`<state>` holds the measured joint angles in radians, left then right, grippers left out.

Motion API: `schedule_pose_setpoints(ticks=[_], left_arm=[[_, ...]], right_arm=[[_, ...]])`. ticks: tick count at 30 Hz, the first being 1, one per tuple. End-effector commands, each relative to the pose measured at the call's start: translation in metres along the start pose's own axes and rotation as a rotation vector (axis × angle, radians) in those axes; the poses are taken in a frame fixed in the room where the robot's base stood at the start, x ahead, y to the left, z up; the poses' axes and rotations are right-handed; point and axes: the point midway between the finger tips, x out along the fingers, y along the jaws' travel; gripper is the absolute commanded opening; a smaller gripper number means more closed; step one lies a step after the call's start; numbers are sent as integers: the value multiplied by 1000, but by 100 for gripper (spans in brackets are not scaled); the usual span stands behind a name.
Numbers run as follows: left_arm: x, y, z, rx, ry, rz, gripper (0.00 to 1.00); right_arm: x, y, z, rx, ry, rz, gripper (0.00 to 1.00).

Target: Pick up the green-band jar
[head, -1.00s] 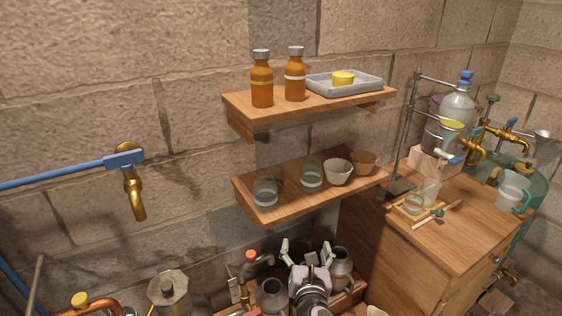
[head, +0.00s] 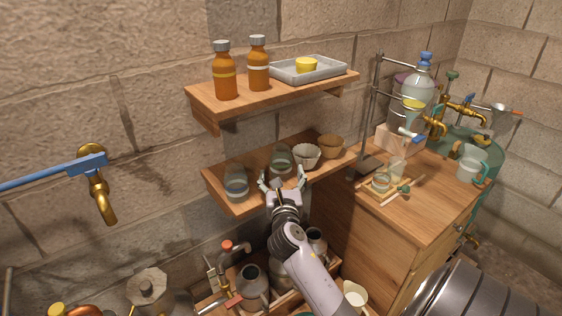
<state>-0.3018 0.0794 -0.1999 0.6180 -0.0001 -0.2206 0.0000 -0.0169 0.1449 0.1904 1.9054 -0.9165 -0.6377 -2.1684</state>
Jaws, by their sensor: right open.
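Two clear glass jars stand upright on the lower wooden shelf. The left jar (head: 236,182) has a pale bluish band. The second jar (head: 281,157) stands to its right; its lower part is hidden behind my right gripper, so its band colour cannot be told. My right gripper (head: 282,178) is open at the front of the shelf, with its fingers spread to either side in front of the second jar. I cannot tell whether it touches the jar. My left gripper is not in view.
A pale fluted cup (head: 306,156) and a brown cup (head: 330,146) stand close right of the second jar. The upper shelf (head: 215,108) overhangs with two amber bottles and a tray (head: 308,70). Metal pots (head: 252,282) stand below.

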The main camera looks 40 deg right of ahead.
Motion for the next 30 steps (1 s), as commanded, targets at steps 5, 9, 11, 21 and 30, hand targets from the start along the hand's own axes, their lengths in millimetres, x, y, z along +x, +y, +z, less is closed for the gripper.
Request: schedule_pose_setpoints(ticks=[5, 9, 11, 21, 30], left_arm=[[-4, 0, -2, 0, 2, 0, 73], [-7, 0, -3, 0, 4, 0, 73], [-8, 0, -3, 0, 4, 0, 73], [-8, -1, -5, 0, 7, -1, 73], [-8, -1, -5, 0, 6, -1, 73]], right_arm=[[19, -2, -2, 1, 1, -2, 75], [40, -3, -4, 1, 0, -1, 75], [47, -3, -4, 0, 0, -1, 75], [53, -3, -5, 0, 0, 1, 74], [52, -3, -5, 0, 0, 1, 54]])
